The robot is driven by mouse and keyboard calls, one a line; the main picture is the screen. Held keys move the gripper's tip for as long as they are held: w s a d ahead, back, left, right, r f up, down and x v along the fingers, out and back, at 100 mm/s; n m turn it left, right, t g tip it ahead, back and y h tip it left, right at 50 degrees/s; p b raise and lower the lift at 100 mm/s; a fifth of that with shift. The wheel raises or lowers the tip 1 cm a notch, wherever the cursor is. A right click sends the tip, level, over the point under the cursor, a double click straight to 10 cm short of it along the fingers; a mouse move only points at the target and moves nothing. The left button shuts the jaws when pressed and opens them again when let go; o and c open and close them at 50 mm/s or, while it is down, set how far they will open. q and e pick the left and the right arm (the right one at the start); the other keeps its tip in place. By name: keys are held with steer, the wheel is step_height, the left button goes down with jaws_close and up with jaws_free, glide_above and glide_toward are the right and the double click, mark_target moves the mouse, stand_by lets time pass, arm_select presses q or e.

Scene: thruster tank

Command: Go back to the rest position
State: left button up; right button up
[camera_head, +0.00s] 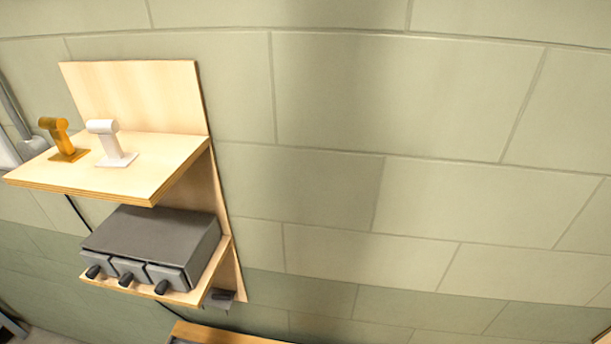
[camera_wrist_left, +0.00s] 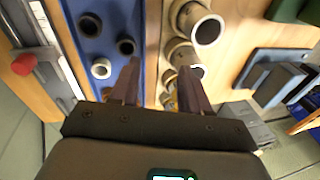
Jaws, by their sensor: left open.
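My left gripper (camera_wrist_left: 159,68) shows in the left wrist view with its two dark fingers spread apart. Nothing is seen held between them. Beyond the fingers are a blue panel (camera_wrist_left: 92,52) and a wooden board (camera_wrist_left: 236,40); I cannot tell how far away they are. My right gripper is in neither view. Neither gripper can be made out in the head view.
In the head view, a wooden shelf (camera_head: 165,178) bears an orange lever (camera_head: 58,135) and a white lever (camera_head: 105,140). A grey box (camera_head: 155,235) with black knobs sits below. The wall (camera_head: 430,120) to the right is bare. A red knob (camera_wrist_left: 23,64) shows in the wrist view.

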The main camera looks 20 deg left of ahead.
arm_select(q)
steer(key=s+d+r+m+t+p, duration=0.2)
steer(key=s+d+r+m, duration=0.7)
steer(key=d+r, duration=0.15)
steer(key=w+d+r+m+t, duration=0.1)
steer(key=d+r+m+t, duration=0.1)
steer(key=r+m, duration=0.3)
steer(key=w+d+r+m+t+h, duration=0.1)
steer(key=d+r+m+t, duration=0.1)
steer(key=d+r+m, duration=0.3)
steer(key=shift+w+r+m, duration=0.2)
steer(key=shift+r+m, duration=0.2)
steer(key=shift+r, duration=0.8)
steer(key=shift+d, duration=0.1)
